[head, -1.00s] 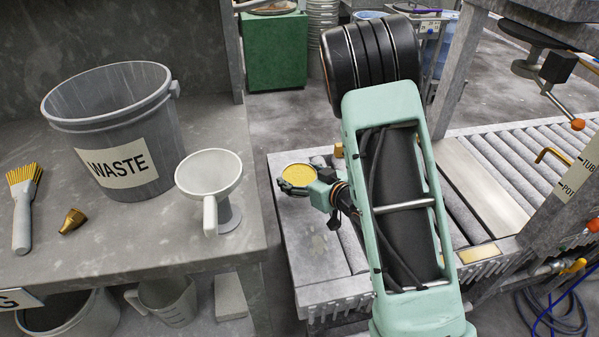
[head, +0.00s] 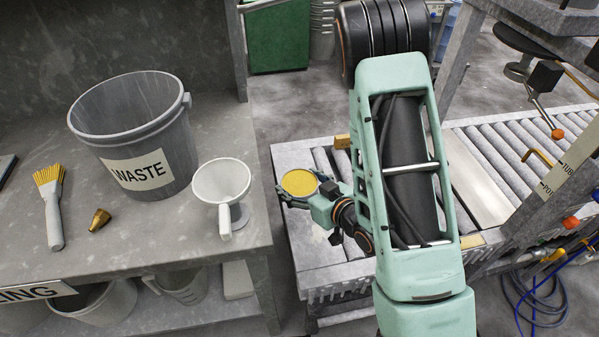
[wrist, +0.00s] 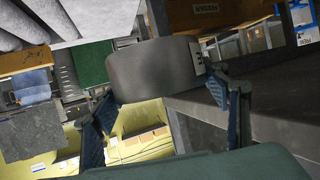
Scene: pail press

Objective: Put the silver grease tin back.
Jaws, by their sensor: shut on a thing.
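The silver grease tin (head: 300,183) shows in the head view as a round tin with yellow grease at its open top. My gripper (head: 309,193) is shut on it and holds it over the left end of the roller conveyor. Its height above the conveyor is hard to tell. In the wrist view the grey side wall of the tin (wrist: 155,72) fills the upper middle, with part of a pale label at its right. The fingers of my gripper (wrist: 165,112) stand on either side of it. Part of the gripper is hidden by my arm in the head view.
A roller conveyor (head: 490,150) runs to the right, with a press frame above it. The bench (head: 150,240) on the left carries a WASTE pail (head: 140,135), a white funnel (head: 222,183), a brush (head: 52,205) and a brass nozzle (head: 100,219). A floor gap separates bench and conveyor.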

